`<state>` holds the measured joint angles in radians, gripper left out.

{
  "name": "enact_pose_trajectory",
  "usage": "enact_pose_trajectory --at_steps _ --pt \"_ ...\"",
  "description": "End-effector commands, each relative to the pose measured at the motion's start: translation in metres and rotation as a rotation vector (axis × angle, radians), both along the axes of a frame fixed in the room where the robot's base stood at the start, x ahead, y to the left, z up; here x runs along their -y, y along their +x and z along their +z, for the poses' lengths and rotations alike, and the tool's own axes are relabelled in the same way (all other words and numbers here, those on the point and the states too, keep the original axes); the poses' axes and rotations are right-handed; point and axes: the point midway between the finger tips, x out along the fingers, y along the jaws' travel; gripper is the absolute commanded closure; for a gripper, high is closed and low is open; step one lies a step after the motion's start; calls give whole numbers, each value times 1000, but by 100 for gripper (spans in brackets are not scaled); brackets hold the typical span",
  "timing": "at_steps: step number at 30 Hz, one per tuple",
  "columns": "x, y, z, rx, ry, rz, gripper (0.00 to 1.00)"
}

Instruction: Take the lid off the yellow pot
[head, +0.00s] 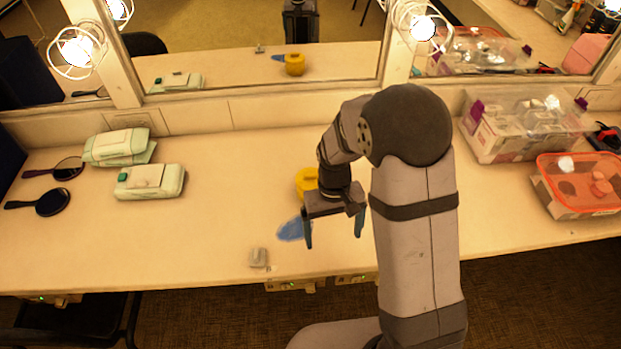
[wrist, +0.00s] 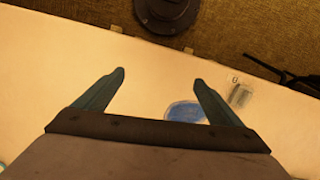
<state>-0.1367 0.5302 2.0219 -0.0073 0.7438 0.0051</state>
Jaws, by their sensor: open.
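The yellow pot (head: 304,180) stands on the counter behind my gripper, which hides part of it in the head view. A small raised part shows on top of its reflection in the mirror, but I cannot make out the lid's edge. The pot is not in the wrist view. My gripper (head: 333,238) is open and empty, pointing down on the near side of the pot. Its two teal fingers also show in the wrist view (wrist: 160,76), spread apart with bare counter between them.
A blue flat thing (head: 290,229) lies left of my gripper, with a small grey block (head: 258,257) nearer the front edge. Green-white cases (head: 150,181) and hand mirrors (head: 52,202) lie left. A clear bin (head: 520,130) and an orange-lidded box (head: 580,185) stand right. Mirrors line the back.

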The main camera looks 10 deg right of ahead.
Motion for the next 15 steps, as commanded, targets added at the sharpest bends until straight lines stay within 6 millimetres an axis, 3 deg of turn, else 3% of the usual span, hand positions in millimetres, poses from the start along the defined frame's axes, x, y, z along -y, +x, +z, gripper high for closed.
enact_pose_trajectory --at_steps 1,5,9,12,15 --pt "-6 26 -3 26 2 3 10" --pt "-16 88 2 109 10 -4 10" --pt "-24 148 29 218 23 -24 10" --pt "-28 179 56 288 31 -39 10" --pt "-30 197 73 327 36 -55 10"
